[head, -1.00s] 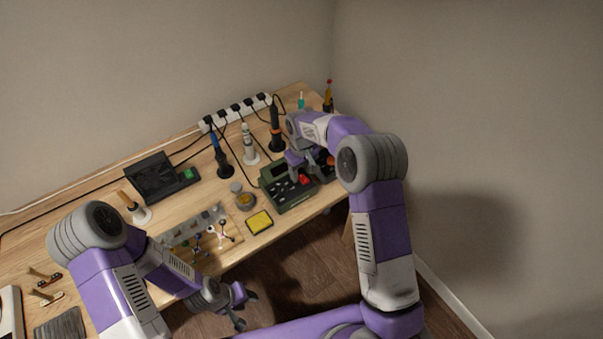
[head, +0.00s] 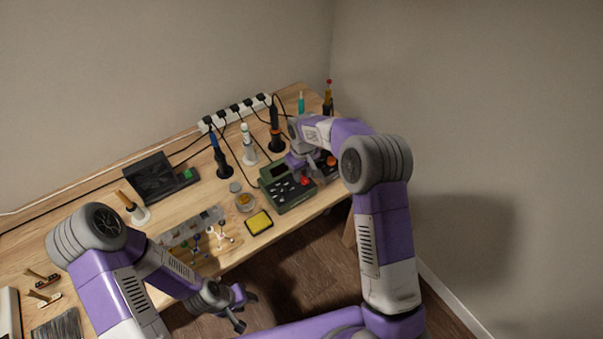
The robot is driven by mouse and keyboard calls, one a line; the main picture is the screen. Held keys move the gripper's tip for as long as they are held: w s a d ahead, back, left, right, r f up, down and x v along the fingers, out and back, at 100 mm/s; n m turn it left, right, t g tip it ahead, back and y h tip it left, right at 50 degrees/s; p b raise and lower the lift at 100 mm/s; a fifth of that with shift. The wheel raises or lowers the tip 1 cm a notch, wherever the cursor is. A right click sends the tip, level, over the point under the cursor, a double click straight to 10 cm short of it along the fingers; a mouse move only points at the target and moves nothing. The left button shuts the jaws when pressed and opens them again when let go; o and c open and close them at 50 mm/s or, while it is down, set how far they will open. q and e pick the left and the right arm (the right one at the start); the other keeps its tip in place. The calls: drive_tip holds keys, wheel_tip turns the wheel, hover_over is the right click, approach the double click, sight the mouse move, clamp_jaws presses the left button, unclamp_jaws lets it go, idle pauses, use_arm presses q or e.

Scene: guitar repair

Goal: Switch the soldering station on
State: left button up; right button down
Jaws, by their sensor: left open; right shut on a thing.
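The soldering station (head: 291,200) is a dark green box with a small display, several dark buttons and a red switch (head: 305,181). It stands near the front right edge of the workbench. My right gripper (head: 297,171) is at the station's upper part, just behind the red switch. It is shut on part of the station; its fingertips are partly hidden, so I cannot tell exactly which part. Whether the switch is on or off is too small to tell. My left gripper (head: 245,306) is open and empty, in front of the bench edge.
Upright tools in stands (head: 223,165) and a white power strip (head: 236,112) with cables are behind. A clear parts organiser (head: 192,226) stands further left.

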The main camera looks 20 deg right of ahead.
drive_tip(key=t+b, duration=0.1)
drive_tip(key=b, duration=0.2)
drive_tip(key=shift+s+d+f+t+y, duration=0.1)
drive_tip(key=shift+s+f+t+y, duration=0.05)
drive_tip(key=shift+s+t+y, duration=0.2)
drive_tip(key=shift+t+b, duration=0.4)
drive_tip(key=shift+t, duration=0.05)
drive_tip(key=shift+r, duration=0.2)
drive_tip(key=c, duration=0.9)
unclamp_jaws()
drive_tip(key=p+v, duration=0.2)
drive_tip(key=v, duration=0.5)
drive_tip(key=shift+d+r, duration=0.15)
drive_tip(key=shift+r, duration=0.15)
